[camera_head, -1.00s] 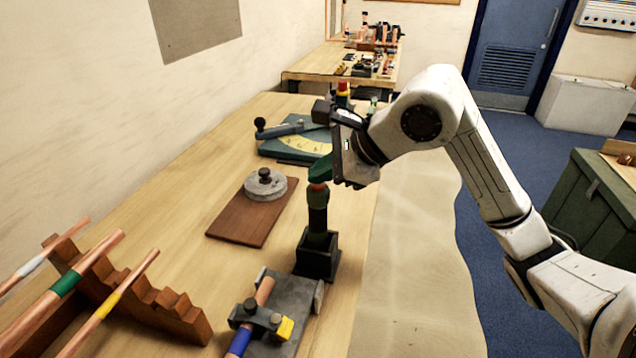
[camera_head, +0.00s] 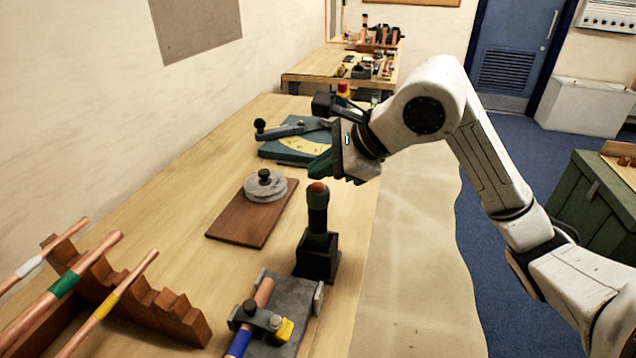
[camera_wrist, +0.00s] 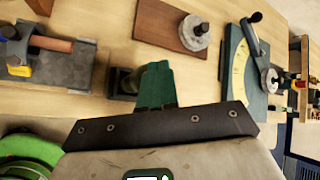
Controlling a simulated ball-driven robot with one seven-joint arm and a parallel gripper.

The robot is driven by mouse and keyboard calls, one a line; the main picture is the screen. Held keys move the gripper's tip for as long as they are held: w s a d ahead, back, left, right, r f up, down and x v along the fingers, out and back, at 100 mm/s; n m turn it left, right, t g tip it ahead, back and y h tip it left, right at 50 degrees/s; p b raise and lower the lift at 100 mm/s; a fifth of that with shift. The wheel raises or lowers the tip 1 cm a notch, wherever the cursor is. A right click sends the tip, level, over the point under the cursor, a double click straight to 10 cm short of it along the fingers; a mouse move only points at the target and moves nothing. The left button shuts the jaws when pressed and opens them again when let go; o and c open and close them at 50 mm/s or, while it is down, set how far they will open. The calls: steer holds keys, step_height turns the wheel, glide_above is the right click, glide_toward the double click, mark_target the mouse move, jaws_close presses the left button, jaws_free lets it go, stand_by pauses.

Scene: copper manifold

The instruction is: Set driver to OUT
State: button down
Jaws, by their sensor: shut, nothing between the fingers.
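An upright driver-like tool (camera_head: 317,209) with a dark green grip and orange top stands in a black square holder (camera_head: 317,258) near the bench's right edge. No OUT marking can be read. My gripper (camera_head: 320,166) has green fingers and is shut and empty. In the head view its fingertips are just above and behind the orange top; whether they touch it cannot be told. In the wrist view my green fingers (camera_wrist: 156,84) are together, beside the dark holder (camera_wrist: 122,82), and hide part of the tool.
A grey disc (camera_head: 265,186) sits on a brown board. Behind it is a teal lever plate with a yellow dial (camera_head: 303,145). A grey clamp block (camera_head: 290,300) holds a copper pipe in front. A wooden rack (camera_head: 150,300) with pipes stands at the left.

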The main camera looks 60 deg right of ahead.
mark_target(322, 187)
steer(key=shift+r+p, duration=0.9)
steer(key=shift+r, duration=2.1)
